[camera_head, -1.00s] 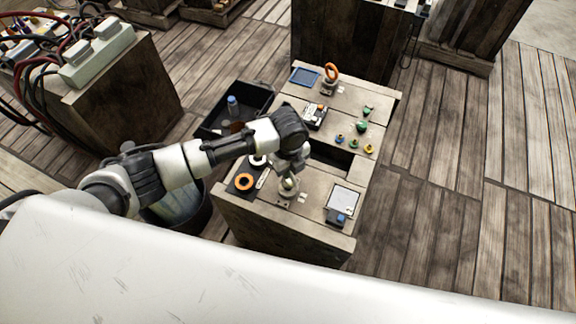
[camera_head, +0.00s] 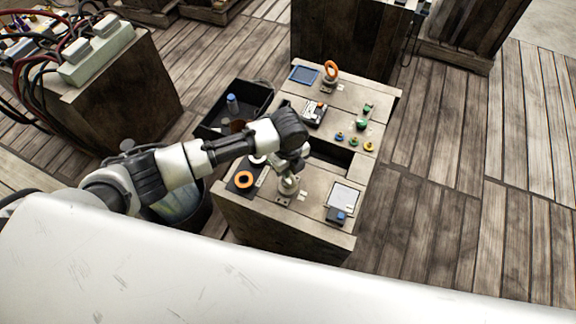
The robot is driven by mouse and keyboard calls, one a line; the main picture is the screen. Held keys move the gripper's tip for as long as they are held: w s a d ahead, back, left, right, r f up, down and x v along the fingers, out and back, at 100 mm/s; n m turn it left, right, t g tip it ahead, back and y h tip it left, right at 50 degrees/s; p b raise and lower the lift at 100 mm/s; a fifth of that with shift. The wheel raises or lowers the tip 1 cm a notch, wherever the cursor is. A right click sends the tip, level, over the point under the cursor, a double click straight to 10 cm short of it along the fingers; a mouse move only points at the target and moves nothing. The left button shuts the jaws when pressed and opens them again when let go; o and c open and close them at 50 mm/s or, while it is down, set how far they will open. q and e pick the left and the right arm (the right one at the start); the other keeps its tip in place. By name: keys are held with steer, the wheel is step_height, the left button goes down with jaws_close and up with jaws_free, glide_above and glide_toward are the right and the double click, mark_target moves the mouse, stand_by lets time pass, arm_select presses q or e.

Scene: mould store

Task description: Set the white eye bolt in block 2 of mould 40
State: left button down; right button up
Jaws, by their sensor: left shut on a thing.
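My left gripper (camera_head: 289,180) points down at the near part of the wooden bench top. It is shut on a small pale piece that looks like the white eye bolt; its shape is mostly hidden by the fingers. The piece is right over or at a grey metal fitting (camera_head: 283,199) there; I cannot tell whether it is seated. An orange eye bolt (camera_head: 331,69) stands upright in a similar fitting (camera_head: 328,86) at the far end. An orange ring (camera_head: 243,179) and a partly covered white ring (camera_head: 257,160) lie on a dark tray left of the gripper. My right gripper is not in view.
The wooden bench (camera_head: 289,231) has a dark slot across its middle. Small green, blue and yellow parts (camera_head: 353,143) stand along its right side. A framed white panel (camera_head: 344,197) lies near right, a blue tray (camera_head: 304,75) far left. A black crate (camera_head: 252,96) is beside the bench.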

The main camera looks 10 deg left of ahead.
arm_select(q)
steer(key=shift+f, duration=0.45)
stand_by(0.3)
steer(key=c, duration=1)
jaws_free()
